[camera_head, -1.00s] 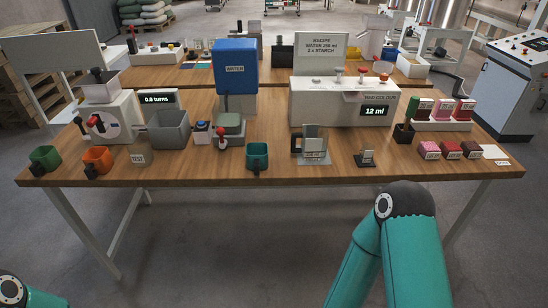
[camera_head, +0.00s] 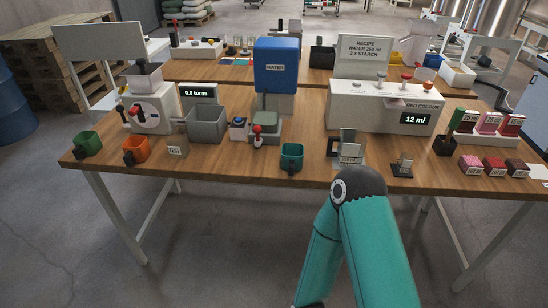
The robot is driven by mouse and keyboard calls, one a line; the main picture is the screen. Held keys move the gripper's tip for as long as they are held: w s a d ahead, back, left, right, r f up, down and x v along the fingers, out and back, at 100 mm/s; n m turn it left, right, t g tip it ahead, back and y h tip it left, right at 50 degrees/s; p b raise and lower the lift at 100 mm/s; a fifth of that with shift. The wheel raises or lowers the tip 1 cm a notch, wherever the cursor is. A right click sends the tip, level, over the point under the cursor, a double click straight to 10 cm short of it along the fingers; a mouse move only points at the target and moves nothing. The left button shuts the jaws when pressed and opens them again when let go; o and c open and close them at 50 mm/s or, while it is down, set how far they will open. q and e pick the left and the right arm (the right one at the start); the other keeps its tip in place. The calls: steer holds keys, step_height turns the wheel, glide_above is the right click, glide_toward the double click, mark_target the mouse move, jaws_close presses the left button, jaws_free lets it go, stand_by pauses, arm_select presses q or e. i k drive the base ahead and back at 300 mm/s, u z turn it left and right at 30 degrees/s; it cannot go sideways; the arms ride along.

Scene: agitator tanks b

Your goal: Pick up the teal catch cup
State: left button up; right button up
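The teal catch cup (camera_head: 291,156) stands upright near the front edge of the wooden table, with a dark handle at its lower front. A teal arm of mine stands in front of the table, to the right of and below the cup. No gripper fingers show in the picture, so neither gripper can be seen, and nothing is seen touching the cup.
A green cup (camera_head: 88,144) and an orange cup (camera_head: 136,150) stand at the left front of the table (camera_head: 230,170). A grey bin (camera_head: 207,122), the blue water tank (camera_head: 276,64) and a white dispenser (camera_head: 380,105) stand behind. Bare tabletop lies beside the teal cup.

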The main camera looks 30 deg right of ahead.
mark_target(292, 154)
steer(key=u, duration=0.1)
steer(key=i, duration=1)
steer(key=z, duration=0.75)
